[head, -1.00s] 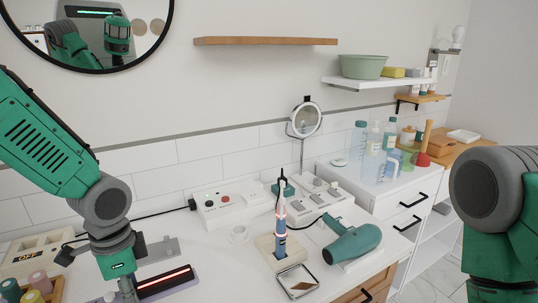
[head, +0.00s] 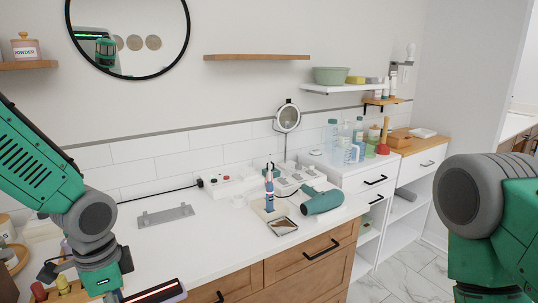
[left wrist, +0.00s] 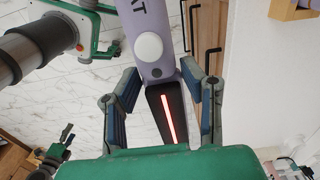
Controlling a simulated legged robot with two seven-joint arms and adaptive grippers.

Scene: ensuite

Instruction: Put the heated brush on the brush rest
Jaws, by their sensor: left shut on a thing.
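The heated brush (head: 155,292) is a long purple tool with a dark section and a glowing red strip. It shows at the bottom edge of the head view, partly cut off. In the left wrist view the brush (left wrist: 168,110) lies between the fingers of my left gripper (left wrist: 160,78), which is shut on it. A flat grey plate with raised parts, apparently the brush rest (head: 165,216), lies empty on the white counter, beyond the brush. My right arm is at the right of the head view; its gripper is outside that view. A dark-fingered gripper, apparently my right (left wrist: 50,155), shows small in the left wrist view.
A blue upright tool (head: 269,188) stands on a wooden base, with a teal dryer (head: 322,201) and small tray (head: 282,226) nearby. Colored rollers (head: 62,285) stand at lower left. The counter (head: 200,255) around the grey plate is clear.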

